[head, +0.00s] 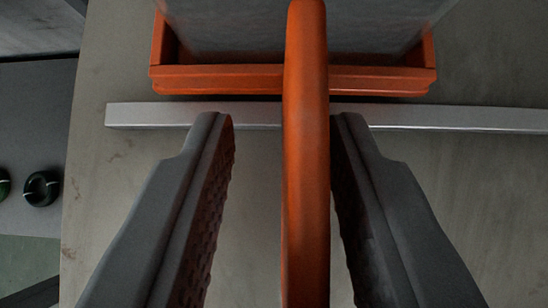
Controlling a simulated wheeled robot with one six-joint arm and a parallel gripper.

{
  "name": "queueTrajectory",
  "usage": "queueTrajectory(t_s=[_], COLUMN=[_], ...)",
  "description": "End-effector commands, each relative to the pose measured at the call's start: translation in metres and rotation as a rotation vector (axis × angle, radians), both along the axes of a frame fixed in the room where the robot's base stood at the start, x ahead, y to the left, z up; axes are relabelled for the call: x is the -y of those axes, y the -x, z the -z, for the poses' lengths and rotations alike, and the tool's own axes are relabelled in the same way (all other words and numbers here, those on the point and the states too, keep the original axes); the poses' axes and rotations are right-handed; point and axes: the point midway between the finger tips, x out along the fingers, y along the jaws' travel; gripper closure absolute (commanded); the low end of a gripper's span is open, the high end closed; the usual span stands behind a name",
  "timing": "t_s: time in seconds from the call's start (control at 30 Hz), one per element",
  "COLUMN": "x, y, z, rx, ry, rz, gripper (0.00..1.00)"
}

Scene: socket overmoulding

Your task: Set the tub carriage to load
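My gripper (282,125) is open, with one grey finger on each side of an orange bar (306,150). The bar runs from the top of the view down between the fingers. It lies close to the right finger, and a clear gap shows to the left finger. I cannot tell whether the right finger touches it. An orange-edged tub or carriage (230,80) with a grey, translucent-looking inside lies beyond the fingertips at the top. Its far part is cut off by the frame. How the bar joins it is not clear.
A pale metal rail (450,118) runs across the grey surface (110,190) just in front of the orange edge. At the left, a dark panel carries a black knob (41,188) and a partly cut-off green knob (3,186). The surface right of the gripper is bare.

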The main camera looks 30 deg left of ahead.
Motion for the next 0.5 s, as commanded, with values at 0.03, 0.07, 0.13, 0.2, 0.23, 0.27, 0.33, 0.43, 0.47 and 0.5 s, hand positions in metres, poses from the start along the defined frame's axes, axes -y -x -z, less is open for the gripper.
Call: queueTrajectory(t_s=[0.03,0.07,0.13,0.2,0.23,0.27,0.33,0.43,0.47,0.5], x=[0.001,0.002,0.005,0.007,0.009,0.010,0.013,0.017,0.018,0.019], y=[0.004,0.006,0.013,0.020,0.024,0.027,0.035,0.046,0.050,0.054], z=[-0.004,-0.007,-0.015,-0.023,-0.026,-0.030,-0.038,-0.050,-0.054,-0.058], rx=[0.002,0.003,0.004,0.004,0.005,0.004,0.004,0.004,0.005,0.004], ry=[0.000,0.000,0.002,0.002,0.002,0.001,0.002,0.001,0.001,0.002], rz=[0.001,0.000,0.001,0.000,-0.001,0.001,0.001,0.001,0.000,-0.001], gripper=[0.71,0.71,0.71,0.71,0.71,0.71,0.71,0.71,0.71,0.71])
